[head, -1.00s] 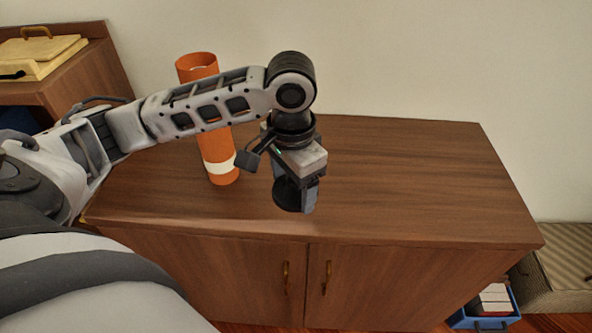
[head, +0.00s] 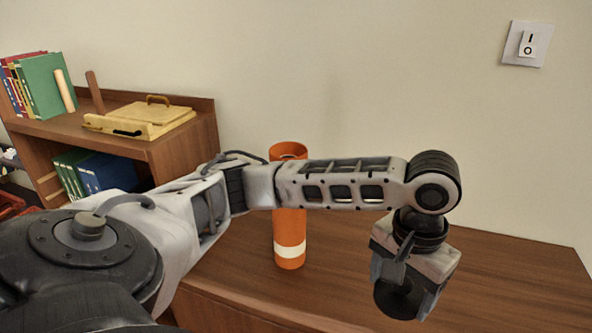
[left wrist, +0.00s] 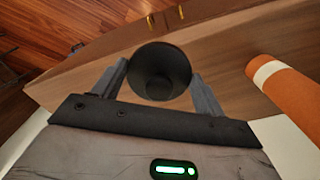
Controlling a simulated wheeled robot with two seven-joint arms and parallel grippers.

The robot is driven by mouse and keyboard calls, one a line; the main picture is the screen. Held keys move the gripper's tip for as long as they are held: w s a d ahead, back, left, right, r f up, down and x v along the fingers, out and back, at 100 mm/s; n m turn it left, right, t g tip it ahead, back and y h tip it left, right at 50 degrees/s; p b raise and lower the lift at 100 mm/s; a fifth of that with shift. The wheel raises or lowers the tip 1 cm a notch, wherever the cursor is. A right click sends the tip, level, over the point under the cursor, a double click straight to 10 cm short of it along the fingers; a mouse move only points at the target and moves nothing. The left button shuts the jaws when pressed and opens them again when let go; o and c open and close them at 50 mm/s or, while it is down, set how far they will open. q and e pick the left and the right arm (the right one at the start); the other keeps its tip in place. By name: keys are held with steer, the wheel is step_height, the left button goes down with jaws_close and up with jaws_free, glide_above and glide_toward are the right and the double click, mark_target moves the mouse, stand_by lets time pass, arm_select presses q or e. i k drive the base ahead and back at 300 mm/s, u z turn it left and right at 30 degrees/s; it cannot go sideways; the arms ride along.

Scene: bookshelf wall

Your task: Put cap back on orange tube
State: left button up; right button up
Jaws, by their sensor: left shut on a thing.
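The orange tube (head: 290,234) stands upright on the wooden cabinet, with a pale band near its base and an open top. My left forearm crosses in front of its middle. My left gripper (head: 408,296) is to the right of the tube, above the cabinet top, and is shut on a black round cap (head: 396,303). In the left wrist view the black cap (left wrist: 160,72) sits between the two fingers, its hollow side facing the camera. The tube (left wrist: 290,92) also shows there at the right, apart from the cap. My right gripper is not in view.
The cabinet top (head: 510,285) is clear to the right of the gripper. A shelf unit at the left holds a yellow box (head: 140,120) and several books (head: 45,85). A light switch (head: 527,44) is on the wall behind.

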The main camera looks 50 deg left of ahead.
mark_target(290, 226)
steer(key=z, duration=1.6)
steer(key=k, duration=1.45)
steer(key=u, duration=1.95)
steer(key=i, duration=0.5)
